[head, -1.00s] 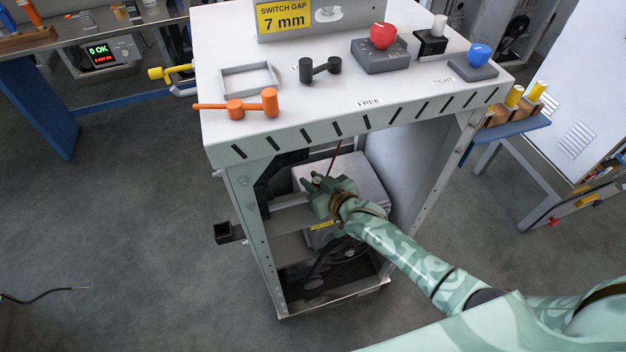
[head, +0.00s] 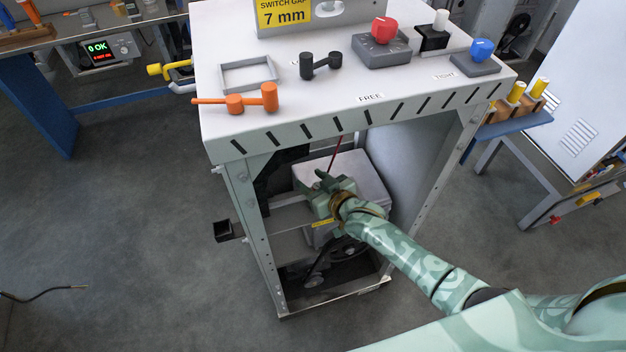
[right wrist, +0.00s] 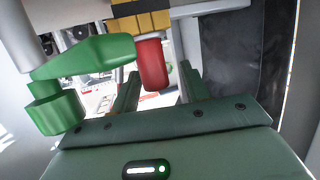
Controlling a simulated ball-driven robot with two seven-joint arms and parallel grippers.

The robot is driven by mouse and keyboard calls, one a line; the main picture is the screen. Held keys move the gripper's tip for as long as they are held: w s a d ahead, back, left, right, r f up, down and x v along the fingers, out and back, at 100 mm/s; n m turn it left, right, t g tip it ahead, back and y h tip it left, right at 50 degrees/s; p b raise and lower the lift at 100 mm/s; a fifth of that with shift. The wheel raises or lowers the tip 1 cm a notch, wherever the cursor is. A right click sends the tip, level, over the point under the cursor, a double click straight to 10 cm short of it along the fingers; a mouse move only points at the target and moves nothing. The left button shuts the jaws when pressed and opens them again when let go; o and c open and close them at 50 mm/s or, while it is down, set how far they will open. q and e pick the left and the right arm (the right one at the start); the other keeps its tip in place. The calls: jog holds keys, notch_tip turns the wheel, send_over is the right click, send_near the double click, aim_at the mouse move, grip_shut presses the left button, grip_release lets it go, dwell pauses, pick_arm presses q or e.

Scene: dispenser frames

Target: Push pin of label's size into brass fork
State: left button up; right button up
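The yellow label (head: 284,14) on the bench reads "SWITCH GAP 7 mm". My right gripper (head: 322,180) is low in the opening under the bench top, in front of a grey box. In the right wrist view my right gripper (right wrist: 158,88) has its two fingers apart. A red cylinder (right wrist: 151,63) shows between and beyond the fingers, with gaps on both sides. A thin dark red rod (head: 335,152) runs down towards the gripper in the head view. Yellow blocks (right wrist: 140,22) show above the red cylinder; I cannot tell whether they are the brass fork. No pin is clearly identifiable. My left gripper is out of view.
The bench top (head: 225,60) carries an orange double-headed piece (head: 236,103), a black one (head: 320,66), a red knob (head: 384,29) and a blue knob (head: 481,49). Bench legs flank my right arm. A green part (right wrist: 85,58) is close left of the fingers.

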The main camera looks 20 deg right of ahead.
jog(key=p+v, duration=0.4)
jog(key=v, duration=1.2)
jog(key=shift+s+p, duration=0.15)
jog(key=shift+p, duration=0.2)
